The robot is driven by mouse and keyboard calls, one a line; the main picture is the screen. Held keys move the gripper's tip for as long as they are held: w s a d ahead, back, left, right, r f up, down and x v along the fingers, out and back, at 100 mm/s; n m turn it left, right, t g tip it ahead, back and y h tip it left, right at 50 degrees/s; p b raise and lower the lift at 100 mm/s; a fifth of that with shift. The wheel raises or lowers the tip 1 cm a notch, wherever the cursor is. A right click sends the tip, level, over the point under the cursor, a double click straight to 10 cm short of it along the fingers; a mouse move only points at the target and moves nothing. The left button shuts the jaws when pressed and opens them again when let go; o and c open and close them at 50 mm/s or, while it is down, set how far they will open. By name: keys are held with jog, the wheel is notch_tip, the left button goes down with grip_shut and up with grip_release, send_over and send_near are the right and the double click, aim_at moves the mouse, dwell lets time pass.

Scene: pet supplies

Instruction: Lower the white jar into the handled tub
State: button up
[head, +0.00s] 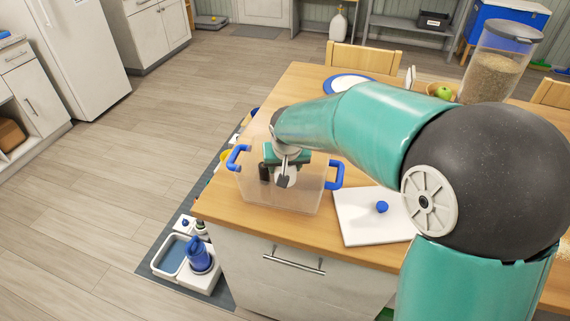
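The handled tub (308,198) is a clear, see-through box with two blue handles, standing on the wooden table near its front left corner. My gripper (275,176) points down into the tub's opening, with its dark fingers within the tub's outline. A small white thing, apparently the white jar (292,174), shows between and behind the fingers, and my gripper appears shut on it. The fingers and wrist hide much of the jar. I cannot tell whether it touches the tub's floor.
A white lid-like board (362,222) with a blue knob lies right of the tub. Behind are a blue-rimmed plate (348,82), a green apple (444,93) and a tall food container (490,70). Tubs and bottles (172,252) stand on a floor mat at left.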

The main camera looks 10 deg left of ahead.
jog(key=shift+f, duration=0.55)
dwell(0.4)
jog(key=o, duration=1.1)
jog(key=shift+r, duration=0.15)
jog(key=v, duration=1.4)
jog(key=s+d+m+t+h, duration=0.1)
jog(key=s+d+m, duration=0.1)
jog(key=s+d, duration=1.8)
jog(key=shift+d+r+m, duration=0.2)
jog(key=shift+d+m, duration=0.1)
jog(key=shift+d, duration=0.35)
